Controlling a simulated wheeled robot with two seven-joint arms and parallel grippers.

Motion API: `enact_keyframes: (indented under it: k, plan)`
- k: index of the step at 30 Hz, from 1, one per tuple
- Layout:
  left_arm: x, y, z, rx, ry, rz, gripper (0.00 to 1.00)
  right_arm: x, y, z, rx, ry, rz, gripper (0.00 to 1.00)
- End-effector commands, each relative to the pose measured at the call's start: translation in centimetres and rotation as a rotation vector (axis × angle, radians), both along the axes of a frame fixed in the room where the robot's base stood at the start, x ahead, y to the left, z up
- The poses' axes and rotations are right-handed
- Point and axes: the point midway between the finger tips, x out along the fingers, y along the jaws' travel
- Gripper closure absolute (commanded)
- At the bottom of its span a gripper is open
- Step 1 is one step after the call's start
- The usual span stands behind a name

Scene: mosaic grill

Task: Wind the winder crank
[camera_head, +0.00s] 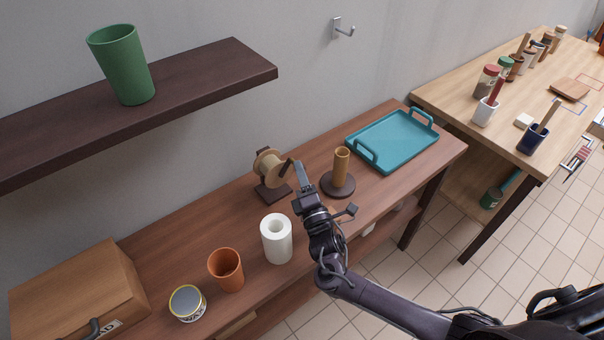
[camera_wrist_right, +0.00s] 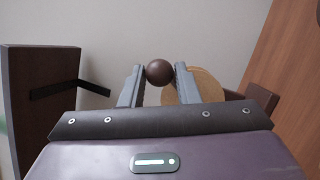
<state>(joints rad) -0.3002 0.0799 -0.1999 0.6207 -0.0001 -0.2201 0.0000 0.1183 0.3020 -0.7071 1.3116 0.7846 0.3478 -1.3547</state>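The winder (camera_head: 267,167), a tan spool on a dark brown stand, sits on the brown bench near the wall. Its crank is on the right side, mostly hidden behind my right gripper (camera_head: 297,168) in the head view. In the right wrist view, the round dark brown crank knob (camera_wrist_right: 159,72) sits between the fingertips of my right gripper (camera_wrist_right: 160,75), which appear to touch it on both sides. The round tan flange of the spool (camera_wrist_right: 197,86) shows behind the right finger. My left gripper is not in view.
A dark shelf (camera_head: 200,78) with a green cup (camera_head: 122,64) overhangs at left. A white roll (camera_head: 277,240), a brown post on a round base (camera_head: 340,177) and a teal tray (camera_head: 392,140) stand near my arm. An orange cup (camera_head: 227,270) stands further left.

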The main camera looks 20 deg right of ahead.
Motion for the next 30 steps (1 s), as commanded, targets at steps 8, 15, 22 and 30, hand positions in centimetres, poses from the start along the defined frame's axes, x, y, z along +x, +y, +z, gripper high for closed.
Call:
enact_keyframes:
  k: [8, 15, 22, 30]
  plan:
    - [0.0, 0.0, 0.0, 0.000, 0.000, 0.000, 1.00, 0.0, 0.0, 0.0, 0.001, 0.001, -0.001, 0.52]
    - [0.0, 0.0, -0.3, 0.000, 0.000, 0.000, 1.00, -0.8, -0.1, -0.4, 0.000, 0.002, -0.001, 0.52]
    - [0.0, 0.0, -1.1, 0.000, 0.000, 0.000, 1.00, -4.6, -0.1, -1.6, 0.001, 0.003, 0.000, 0.52]
    - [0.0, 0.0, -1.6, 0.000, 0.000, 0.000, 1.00, -7.4, -0.2, -2.2, 0.000, 0.001, 0.000, 0.52]
